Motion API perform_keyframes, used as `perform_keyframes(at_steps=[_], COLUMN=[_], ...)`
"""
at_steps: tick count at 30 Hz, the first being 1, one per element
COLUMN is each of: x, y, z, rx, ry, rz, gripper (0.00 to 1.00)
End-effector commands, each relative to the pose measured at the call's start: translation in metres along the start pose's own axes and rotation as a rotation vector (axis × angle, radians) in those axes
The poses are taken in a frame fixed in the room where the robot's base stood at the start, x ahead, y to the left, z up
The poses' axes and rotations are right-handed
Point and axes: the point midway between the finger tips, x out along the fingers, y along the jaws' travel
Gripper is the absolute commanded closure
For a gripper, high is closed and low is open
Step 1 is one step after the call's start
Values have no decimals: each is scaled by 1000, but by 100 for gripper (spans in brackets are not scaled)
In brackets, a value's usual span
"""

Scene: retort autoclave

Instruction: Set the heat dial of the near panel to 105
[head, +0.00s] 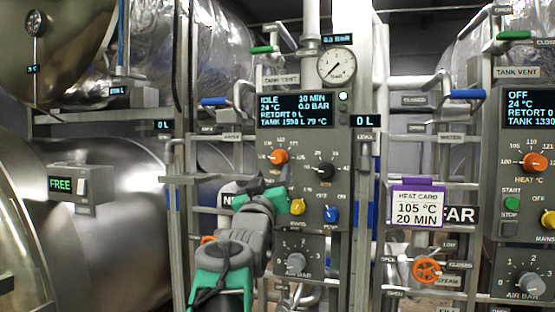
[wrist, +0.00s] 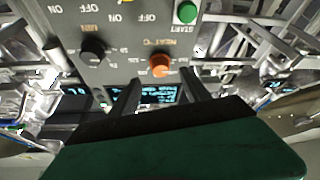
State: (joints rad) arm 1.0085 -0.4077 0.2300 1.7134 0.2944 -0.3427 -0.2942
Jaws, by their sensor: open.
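The middle panel (head: 342,196) has an orange heat dial (head: 278,157) below a lit screen (head: 295,109) reading IDLE, 10 MIN, 24 °C. The dial's exact setting is too small to read. My gripper (head: 264,184) is just below this dial in the head view and hides part of the panel. In the wrist view, which sees the panel upside down, my gripper (wrist: 160,80) is open and empty. The orange dial (wrist: 160,64) lies ahead between the fingertips, with no contact visible. A purple-topped heat card (head: 417,204) reads 105 °C, 20 MIN.
A black dial (head: 325,169), yellow knob (head: 298,206) and blue knob (head: 331,214) surround the gripper's area. A green start button (wrist: 186,12) is close to the heat dial. The right panel (head: 548,150) has its own orange dial (head: 535,162); its screen reads OFF.

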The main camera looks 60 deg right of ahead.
Motion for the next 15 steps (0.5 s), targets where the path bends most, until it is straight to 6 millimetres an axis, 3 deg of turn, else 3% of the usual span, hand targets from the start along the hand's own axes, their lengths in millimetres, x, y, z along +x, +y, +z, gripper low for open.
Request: perform_keyframes(at_steps=[9,15], x=[55,75], y=[2,2], z=[-2,-1], rx=[-2,-1], ry=[1,3], rz=[3,3], gripper=[45,45])
